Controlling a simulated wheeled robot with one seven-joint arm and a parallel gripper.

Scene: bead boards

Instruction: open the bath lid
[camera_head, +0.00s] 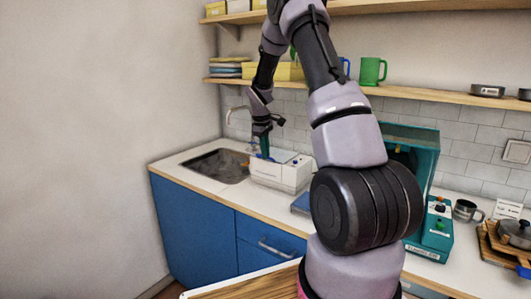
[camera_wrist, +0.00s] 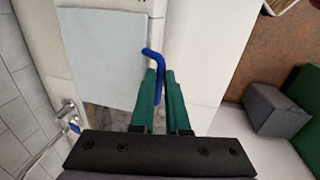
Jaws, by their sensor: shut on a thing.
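The bath is a white box (camera_head: 281,177) on the counter, just right of the sink. Its lid is a pale grey-blue panel (camera_wrist: 103,55) in the wrist view; I see no clear gap under it, though its exact tilt is hard to judge. A bent blue handle (camera_wrist: 153,53) stands at the lid's edge. My gripper (camera_wrist: 160,74) has two green fingers, shut on the blue handle, whose bent end sticks out past the fingertips. In the head view my gripper (camera_head: 264,146) points down at the top of the bath, and the handle is mostly hidden there.
The sink (camera_head: 215,165) with its tap (camera_head: 236,112) lies left of the bath. A teal machine (camera_head: 432,228) stands further right, partly behind my arm. A shelf (camera_head: 420,96) with mugs and boxes runs above. Open floor (camera_wrist: 235,85) shows in the wrist view.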

